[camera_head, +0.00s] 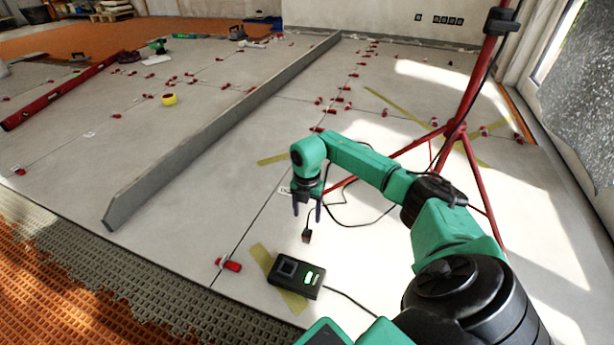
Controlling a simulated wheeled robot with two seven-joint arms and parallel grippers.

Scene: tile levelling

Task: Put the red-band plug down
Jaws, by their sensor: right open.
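My right gripper (307,208) points down above the tiled floor, with its two dark fingers apart. A small dark plug with a reddish face (306,237) is just below the fingertips, with a thin cable running up from it. I cannot tell whether it touches the floor. A black box with lit green displays (296,275) lies on the floor nearer to me, across a strip of yellow tape. My left gripper is not in view.
A red tripod (455,130) stands behind my right arm, with loose black cable near its leg. A long grey straightedge (215,130) crosses the tiles at left. Red levelling clips (229,265) dot the joints. Bare tile lies left of the gripper.

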